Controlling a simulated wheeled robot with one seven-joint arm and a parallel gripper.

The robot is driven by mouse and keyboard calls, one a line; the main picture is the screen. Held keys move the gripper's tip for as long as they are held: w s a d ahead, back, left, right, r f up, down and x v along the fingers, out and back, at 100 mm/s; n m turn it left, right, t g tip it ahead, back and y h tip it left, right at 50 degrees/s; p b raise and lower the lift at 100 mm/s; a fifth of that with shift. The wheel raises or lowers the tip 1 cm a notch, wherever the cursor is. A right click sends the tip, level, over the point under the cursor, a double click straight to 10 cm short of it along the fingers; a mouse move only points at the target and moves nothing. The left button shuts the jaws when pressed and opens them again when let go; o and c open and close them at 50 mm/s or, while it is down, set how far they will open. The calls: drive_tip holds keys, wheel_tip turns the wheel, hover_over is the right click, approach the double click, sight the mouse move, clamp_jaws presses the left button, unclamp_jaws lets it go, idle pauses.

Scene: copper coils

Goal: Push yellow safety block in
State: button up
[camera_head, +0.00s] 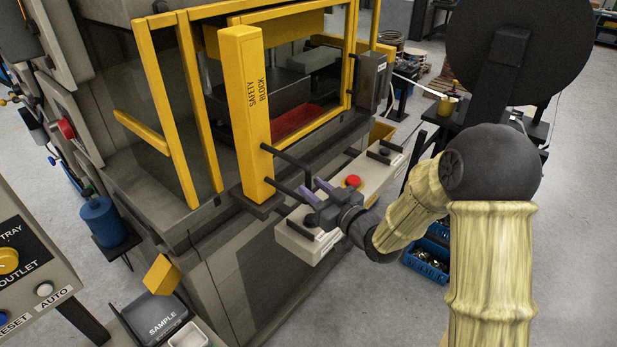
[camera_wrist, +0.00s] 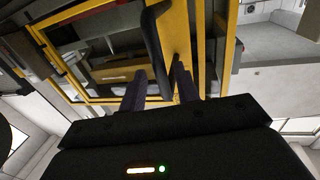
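The yellow safety block (camera_head: 244,110) stands upright at the front of the press opening in the head view, with "SAFETY BLOCK" lettered on its side. A black bar handle (camera_head: 286,160) sticks out from its lower right side. My gripper (camera_head: 310,191) is at the outer end of this handle, its purple-grey fingers apart. In the wrist view the black handle (camera_wrist: 153,45) runs down between the two fingers of my gripper (camera_wrist: 158,85), with gaps visible beside it. The gripper looks open around the handle; contact cannot be told.
The yellow guard frame (camera_head: 160,92) surrounds the press opening, with a red surface (camera_head: 297,122) inside. A control bar with a red button (camera_head: 352,181) runs below my gripper. A blue crate (camera_head: 428,255) stands on the floor. A sample tray (camera_head: 165,314) is at the lower left.

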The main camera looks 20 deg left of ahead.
drive_tip(key=shift+p+x, duration=0.3)
drive_tip(key=shift+x, duration=1.05)
clamp_jaws()
drive_tip(key=shift+a, duration=0.1)
